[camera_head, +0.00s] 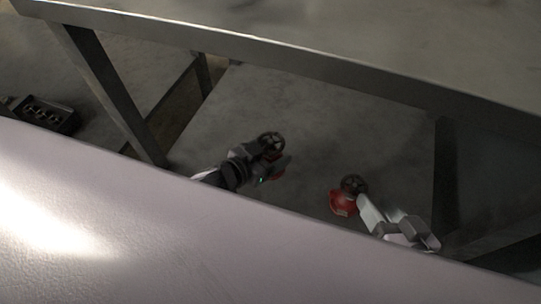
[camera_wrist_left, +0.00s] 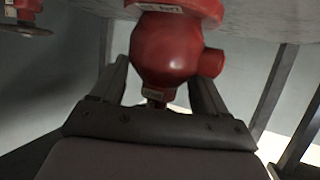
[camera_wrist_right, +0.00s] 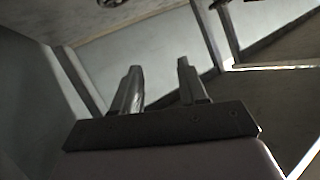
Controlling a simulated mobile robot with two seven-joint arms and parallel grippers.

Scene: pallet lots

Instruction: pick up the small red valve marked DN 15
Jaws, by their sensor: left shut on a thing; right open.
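My left gripper (camera_head: 262,164) is shut on a red valve (camera_wrist_left: 170,50) with a dark handwheel (camera_head: 271,142). In the left wrist view its round red body sits between the two fingers. Small labels show on this valve, but I cannot read them. A second red valve (camera_head: 343,203) with a dark handwheel (camera_head: 353,184) is to the right in the head view, beside my right gripper (camera_head: 366,208). In the right wrist view the right gripper (camera_wrist_right: 160,80) is open, with nothing between its fingers. I cannot tell which valve is marked DN 15.
A grey metal table (camera_head: 300,66) crosses the top of the head view, with legs at left and right. A black tray (camera_head: 45,116) with several small items is at the far left. Bare grey floor shows between the table legs.

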